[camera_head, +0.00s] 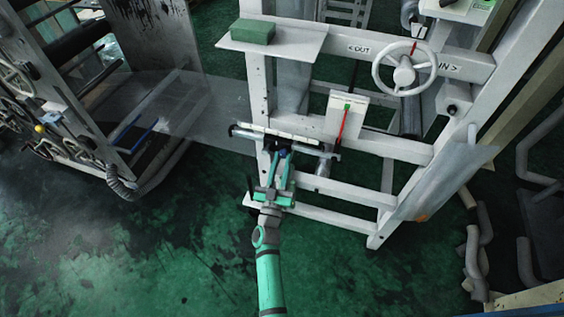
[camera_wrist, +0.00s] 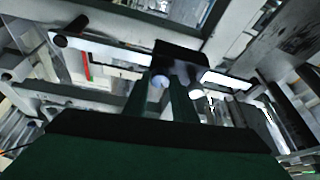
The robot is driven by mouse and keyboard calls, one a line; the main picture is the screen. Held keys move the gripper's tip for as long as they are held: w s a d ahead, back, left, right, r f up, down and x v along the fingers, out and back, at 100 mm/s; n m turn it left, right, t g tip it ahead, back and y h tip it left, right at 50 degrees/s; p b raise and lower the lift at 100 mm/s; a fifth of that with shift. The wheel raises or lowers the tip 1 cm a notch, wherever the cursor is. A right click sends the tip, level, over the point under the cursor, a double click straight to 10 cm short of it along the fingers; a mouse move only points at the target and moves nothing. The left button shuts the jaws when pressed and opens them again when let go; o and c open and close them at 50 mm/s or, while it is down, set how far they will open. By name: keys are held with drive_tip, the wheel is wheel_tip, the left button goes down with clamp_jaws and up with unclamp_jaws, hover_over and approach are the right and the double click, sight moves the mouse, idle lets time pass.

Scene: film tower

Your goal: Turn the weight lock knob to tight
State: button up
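A pale scale beam (camera_head: 300,137) runs across the white frame, with a dark weight block (camera_head: 277,142) on it. In the wrist view the black block (camera_wrist: 180,55) sits on the white beam (camera_wrist: 105,50). A small rounded bluish part (camera_wrist: 160,81) shows below the block, between my fingers; it looks like the lock knob, but its marking cannot be read. My gripper (camera_head: 281,156) reaches up to the block from the front, fingers on either side of this part. The fingers stand apart; whether they touch the knob is not clear.
A handwheel (camera_head: 404,67) is at the frame's upper right. A green block (camera_head: 252,32) lies on a shelf (camera_head: 290,42) above the beam. A white plate with a red pointer (camera_head: 342,122) stands right of my gripper. Green floor (camera_head: 150,245) is clear at lower left.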

drive_tip(key=shift+m, duration=0.5)
drive_tip(key=m+h, duration=0.1)
drive_tip(key=m, duration=0.1)
drive_tip(key=m+h, duration=0.2)
drive_tip(key=m, duration=0.1)
drive_tip(key=shift+w+a+m+g, duration=0.1)
drive_tip(key=shift+a+m+g, duration=0.05)
drive_tip(key=shift+m+g, duration=0.2)
drive_tip(key=m+g+h, duration=0.1)
drive_tip(key=m, duration=0.1)
drive_tip(key=m+h, duration=0.1)
drive_tip(key=m, duration=0.2)
drive_tip(key=m+g+h, duration=0.1)
drive_tip(key=m, duration=0.1)
drive_tip(key=shift+w+a+r+m+g, duration=0.15)
drive_tip(key=shift+a+m+g, duration=0.15)
drive_tip(key=shift+m+g, duration=0.05)
drive_tip(key=m+g+h, duration=0.1)
drive_tip(key=m, duration=0.2)
drive_tip(key=shift+r+m, duration=0.1)
drive_tip(key=shift+m, duration=0.2)
drive_tip(key=m+g, duration=0.1)
drive_tip(key=m, duration=0.2)
drive_tip(key=m+g, duration=0.1)
drive_tip(key=m, duration=0.2)
drive_tip(key=shift+r+g, duration=0.15)
drive_tip(key=shift+g, duration=0.25)
drive_tip(key=o, duration=1)
drive_tip(key=shift+a, duration=0.1)
drive_tip(key=shift+o, duration=0.2)
